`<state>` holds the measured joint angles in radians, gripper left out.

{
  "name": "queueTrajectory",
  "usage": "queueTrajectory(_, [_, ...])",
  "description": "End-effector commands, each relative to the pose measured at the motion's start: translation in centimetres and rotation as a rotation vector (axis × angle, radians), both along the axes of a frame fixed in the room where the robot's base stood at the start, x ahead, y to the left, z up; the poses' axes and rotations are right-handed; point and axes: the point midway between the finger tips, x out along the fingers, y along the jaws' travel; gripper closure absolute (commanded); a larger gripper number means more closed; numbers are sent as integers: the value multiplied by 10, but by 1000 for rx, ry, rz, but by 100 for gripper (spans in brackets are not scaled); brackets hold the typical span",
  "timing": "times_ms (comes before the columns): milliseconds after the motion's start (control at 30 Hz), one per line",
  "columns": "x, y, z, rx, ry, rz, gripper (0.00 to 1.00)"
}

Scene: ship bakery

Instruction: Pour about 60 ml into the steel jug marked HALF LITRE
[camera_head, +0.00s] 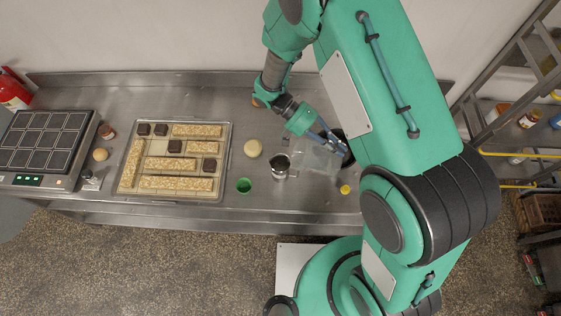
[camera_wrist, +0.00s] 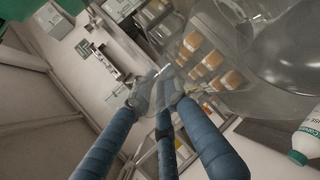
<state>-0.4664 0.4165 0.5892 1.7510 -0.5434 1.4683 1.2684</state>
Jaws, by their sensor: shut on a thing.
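A small steel jug (camera_head: 280,168) stands upright on the steel counter, left of and below my gripper in the head view. Any marking on it is too small to read. My gripper (camera_head: 340,146) is shut on a clear see-through vessel (camera_head: 312,156), whose body reaches left towards the steel jug. In the wrist view, my blue fingers (camera_wrist: 155,95) close on its clear part, and its large clear body (camera_wrist: 275,45) fills the upper right. Its exact tilt and the level of any liquid cannot be made out. No stream is visible.
A green cup (camera_head: 244,186), a pale round ball (camera_head: 253,148) and a small yellow item (camera_head: 345,189) stand near the steel jug. A tray (camera_head: 119,188) of bars and dark squares lies left. A white bottle (camera_wrist: 306,142) shows in the wrist view.

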Motion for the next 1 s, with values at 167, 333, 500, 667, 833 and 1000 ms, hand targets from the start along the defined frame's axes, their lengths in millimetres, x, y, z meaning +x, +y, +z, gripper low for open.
queueTrajectory(167, [-2,-18,-25,160,-14,-2,100])
queueTrajectory(333, [-2,-20,-32,198,-16,1,100])
queueTrajectory(500, [-2,-20,-32,197,-15,1,100])
queueTrajectory(667, [-2,-20,-31,196,-15,1,100])
queueTrajectory(833, [-2,-20,-32,203,-16,1,100])
queueTrajectory(1000, [-2,-24,-38,242,-20,-1,100])
